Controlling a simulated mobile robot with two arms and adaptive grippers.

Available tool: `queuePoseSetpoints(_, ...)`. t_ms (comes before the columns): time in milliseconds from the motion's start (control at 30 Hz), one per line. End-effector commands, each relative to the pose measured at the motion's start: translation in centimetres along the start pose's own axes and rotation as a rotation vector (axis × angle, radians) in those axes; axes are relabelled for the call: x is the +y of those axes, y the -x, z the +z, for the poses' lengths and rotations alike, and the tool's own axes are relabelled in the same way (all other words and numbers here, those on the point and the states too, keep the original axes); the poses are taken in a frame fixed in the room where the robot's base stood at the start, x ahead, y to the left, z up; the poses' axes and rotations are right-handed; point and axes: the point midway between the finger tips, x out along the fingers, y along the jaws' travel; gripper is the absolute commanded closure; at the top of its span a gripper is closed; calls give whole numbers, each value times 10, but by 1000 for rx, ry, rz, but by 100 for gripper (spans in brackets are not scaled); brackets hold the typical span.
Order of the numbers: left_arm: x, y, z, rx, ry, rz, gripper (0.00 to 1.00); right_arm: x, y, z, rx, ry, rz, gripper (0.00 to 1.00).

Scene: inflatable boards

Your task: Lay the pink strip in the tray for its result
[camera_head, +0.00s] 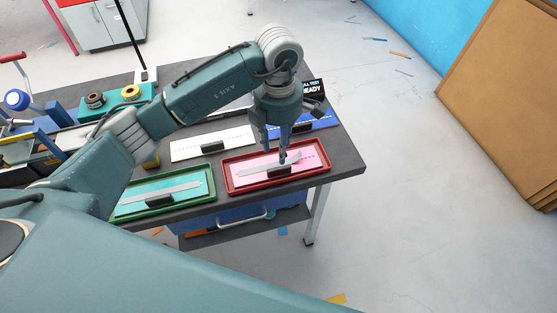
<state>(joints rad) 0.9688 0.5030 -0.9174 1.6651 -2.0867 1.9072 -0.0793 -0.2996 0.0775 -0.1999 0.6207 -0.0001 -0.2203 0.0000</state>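A red-rimmed tray (228,184) lies near the front right of the dark table. A flat pink strip (312,157) with a dotted line lies inside it. A black block (280,171) and a thin grey bar (258,168) rest on the pink strip. My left gripper (281,157) points down over the tray, its fingertips at the grey bar and the pink strip. I cannot tell whether the fingers touch them or how far apart they are. My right gripper is out of view.
A green-rimmed tray (213,182) with a teal strip, block and grey bar is left of the red one. A white strip (183,151) and a blue strip (327,122) lie behind. A small black screen (314,87) stands at the back. The table's right edge is close.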

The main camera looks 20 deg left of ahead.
Motion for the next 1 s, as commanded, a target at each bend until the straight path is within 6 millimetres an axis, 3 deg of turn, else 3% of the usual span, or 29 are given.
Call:
queuePoseSetpoints(100,1,21,1,-3,0,4,64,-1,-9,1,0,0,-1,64)
queuePoseSetpoints(300,0,42,0,0,-1,0,64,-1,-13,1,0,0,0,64)
queuePoseSetpoints(1000,0,45,0,1,0,-2,64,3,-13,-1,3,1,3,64)
